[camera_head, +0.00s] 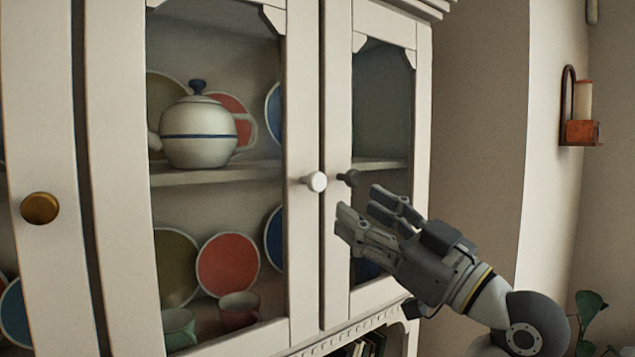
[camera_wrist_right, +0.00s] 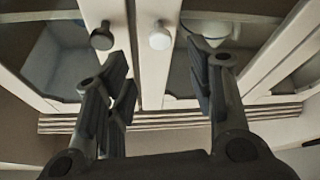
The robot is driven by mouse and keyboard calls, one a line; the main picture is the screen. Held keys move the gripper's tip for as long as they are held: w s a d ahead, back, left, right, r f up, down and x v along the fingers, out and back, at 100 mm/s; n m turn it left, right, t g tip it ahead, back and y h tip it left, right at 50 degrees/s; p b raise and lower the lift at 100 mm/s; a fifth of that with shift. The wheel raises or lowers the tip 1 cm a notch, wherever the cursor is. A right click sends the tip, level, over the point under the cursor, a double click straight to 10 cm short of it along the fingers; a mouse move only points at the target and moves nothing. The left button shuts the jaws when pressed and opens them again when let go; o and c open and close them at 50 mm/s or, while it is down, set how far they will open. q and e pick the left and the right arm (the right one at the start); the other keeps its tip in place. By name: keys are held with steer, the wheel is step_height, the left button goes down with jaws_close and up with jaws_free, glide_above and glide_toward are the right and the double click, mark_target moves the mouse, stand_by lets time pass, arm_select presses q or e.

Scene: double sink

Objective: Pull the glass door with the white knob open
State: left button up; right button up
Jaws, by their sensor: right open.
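The white knob (camera_head: 314,181) sits on the right frame of the middle glass door (camera_head: 302,90). This door looks shut. My right gripper (camera_head: 356,207) is open and empty, to the right of the white knob and a little lower, apart from it. In the right wrist view the white knob (camera_wrist_right: 160,39) shows beyond the open fingers (camera_wrist_right: 160,78), roughly between them in the picture. My left gripper is not in view.
A dark knob (camera_head: 349,177) on the right glass door (camera_head: 341,270) is close beside the white knob. A brass knob (camera_head: 40,208) is on the left door. A teapot (camera_head: 198,133), plates and cups stand behind the glass. A wall lantern (camera_head: 580,115) hangs at right.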

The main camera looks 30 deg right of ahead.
mark_target(320, 185)
steer(key=p+x, duration=0.4)
steer(key=x, duration=0.5)
steer(key=shift+w+a+r, duration=0.1)
steer(key=shift+w, duration=0.1)
steer(key=shift+w+r+p, duration=0.1)
steer(key=shift+w+p, duration=0.2)
steer(key=shift+w, duration=0.3)
steer(key=shift+c, duration=0.4)
jaws_close()
